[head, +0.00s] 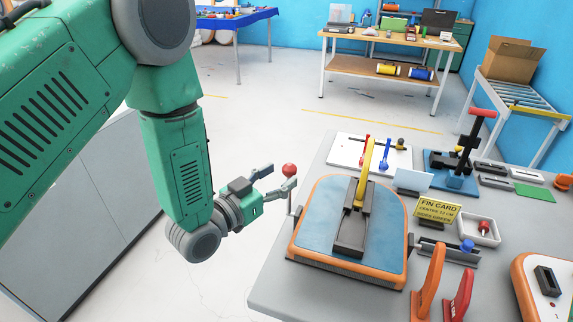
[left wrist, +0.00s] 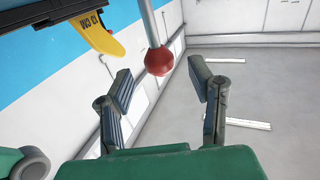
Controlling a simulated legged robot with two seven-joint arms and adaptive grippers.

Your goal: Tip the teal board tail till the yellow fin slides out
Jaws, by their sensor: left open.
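The teal board tail (head: 384,222), blue-topped with an orange rim, lies on the grey table. The yellow fin (head: 366,165) stands in a dark slotted box (head: 352,230) on its middle. In the left wrist view the yellow fin (left wrist: 103,36) shows at the upper left with dark lettering. A red ball knob (head: 289,170) tops a thin grey rod at the board's left edge. My left gripper (head: 279,177) is open beside the knob. In the left wrist view the red knob (left wrist: 159,61) appears between the open fingertips (left wrist: 160,80), with gaps on both sides. My right gripper is not in view.
A yellow fin card sign (head: 437,210), a white tray (head: 479,231) and orange and red fins (head: 429,280) stand right of the board. A white board with tools (head: 345,150) and a blue-based clamp (head: 455,165) are behind. Floor left of the table is clear.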

